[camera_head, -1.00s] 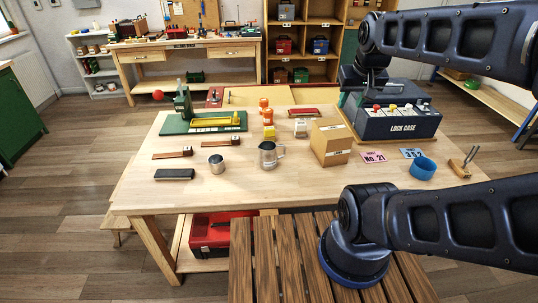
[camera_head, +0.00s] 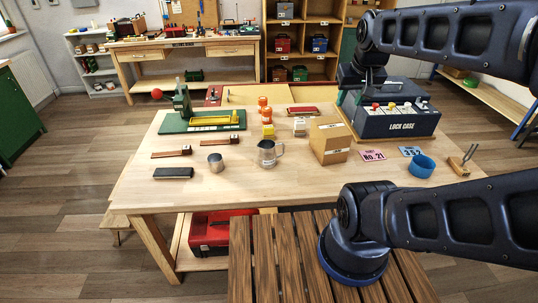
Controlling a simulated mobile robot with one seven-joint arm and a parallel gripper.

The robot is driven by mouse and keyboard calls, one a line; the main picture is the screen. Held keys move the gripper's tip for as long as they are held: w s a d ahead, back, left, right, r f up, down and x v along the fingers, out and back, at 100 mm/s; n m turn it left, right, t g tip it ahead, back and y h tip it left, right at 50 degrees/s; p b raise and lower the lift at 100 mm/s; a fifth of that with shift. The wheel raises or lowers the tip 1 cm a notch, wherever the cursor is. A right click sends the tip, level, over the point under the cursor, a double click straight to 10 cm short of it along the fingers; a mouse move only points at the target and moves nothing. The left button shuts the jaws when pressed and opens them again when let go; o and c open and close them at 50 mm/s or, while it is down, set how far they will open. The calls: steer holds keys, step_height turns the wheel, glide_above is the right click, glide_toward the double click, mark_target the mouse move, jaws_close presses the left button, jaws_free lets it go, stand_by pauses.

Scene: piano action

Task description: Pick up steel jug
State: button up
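The steel jug (camera_head: 266,154) stands upright on the wooden workbench, near the middle, with its handle toward the right. A smaller steel cup (camera_head: 216,163) stands to its left, apart from it. My gripper (camera_head: 351,98) hangs at the far right of the bench, in front of the lock case, well away from the jug and above the table. Its greenish fingers look apart, with nothing seen between them. Part of the gripper blends into the dark case behind it.
A cardboard box (camera_head: 329,141) stands right of the jug, with orange and yellow pieces (camera_head: 266,113) behind it. The lock case (camera_head: 397,120), blue ring (camera_head: 422,166) and a green fixture (camera_head: 203,121) are farther out. A dark block (camera_head: 173,173) lies left. Bench in front of the jug is clear.

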mark_target(272, 153)
steer(key=w+a+f+n, duration=0.1)
steer(key=w+a+f, duration=0.1)
steer(key=w+f, duration=0.45)
steer(key=w+a+f+n, duration=0.1)
steer(key=w+a+f, duration=0.2)
steer(key=w+f, duration=0.3)
steer(key=shift+w+a+f+n+g+y, duration=0.1)
steer(key=shift+w+a+f+n+y, duration=0.25)
steer(key=shift+w+a+f, duration=2.45)
steer(key=shift+w+a+f+n+g+y, duration=0.1)
steer(key=shift+w+f+n+y, duration=0.6)
steer(key=shift+f, duration=4.25)
steer(key=shift+w+a+f+n+g+h, duration=0.15)
steer(key=shift+w+a+f, duration=1.65)
steer(key=shift+f, duration=2.05)
steer(key=shift+w+d, duration=0.4)
jaws_close()
